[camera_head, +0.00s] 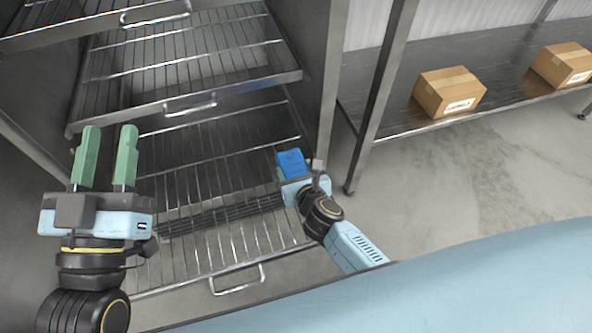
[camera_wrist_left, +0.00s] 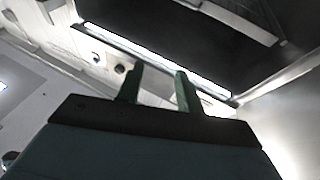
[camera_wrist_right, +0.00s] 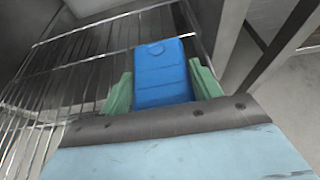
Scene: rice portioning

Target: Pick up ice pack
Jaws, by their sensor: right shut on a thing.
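The blue ice pack (camera_head: 291,162) is at my right gripper (camera_head: 287,172), over the right side of the lowest pulled-out wire rack. In the right wrist view the ice pack (camera_wrist_right: 163,72) sits between the two green fingers of my right gripper (camera_wrist_right: 160,90), which are shut on its sides. My left gripper (camera_head: 106,160) is open and empty, its green fingers apart and pointing up, at the left in front of the racks. In the left wrist view its fingers (camera_wrist_left: 158,88) are apart with nothing between them.
The lowest wire rack (camera_head: 228,245) is pulled out, with a handle in front. More racks (camera_head: 190,60) are above it in the metal cabinet. A cabinet post (camera_head: 325,80) stands right of the ice pack. Cardboard boxes (camera_head: 449,92) lie on a metal shelf (camera_head: 395,118) at right.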

